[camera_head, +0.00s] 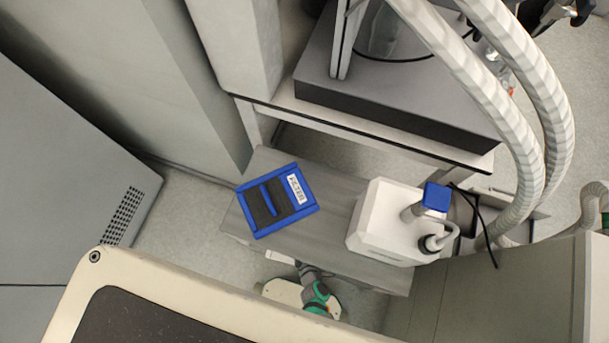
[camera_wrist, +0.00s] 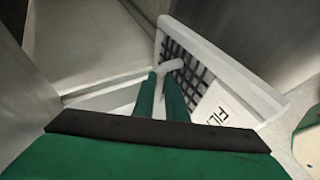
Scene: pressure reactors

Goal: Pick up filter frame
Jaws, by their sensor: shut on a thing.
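The filter frame (camera_wrist: 212,82) fills the upper middle of the wrist view. It is a white, tilted frame with a dark mesh, a pale handle and a label, partly cut off, that begins "FIL". My gripper (camera_wrist: 163,80) has two green fingers, shut on the handle at the mesh side. In the head view, the green and grey end of my arm (camera_head: 316,294) is low, at the front edge of the grey bench. The fingers are hidden there, and I cannot make out the filter frame clearly.
The grey bench (camera_head: 335,235) carries a blue-framed box (camera_head: 277,201) and a white pump-like unit (camera_head: 385,222) with a blue cap. A higher shelf (camera_head: 370,128) stands behind. Thick pale hoses (camera_head: 495,95) hang at right. A grey cabinet (camera_head: 60,190) stands at left.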

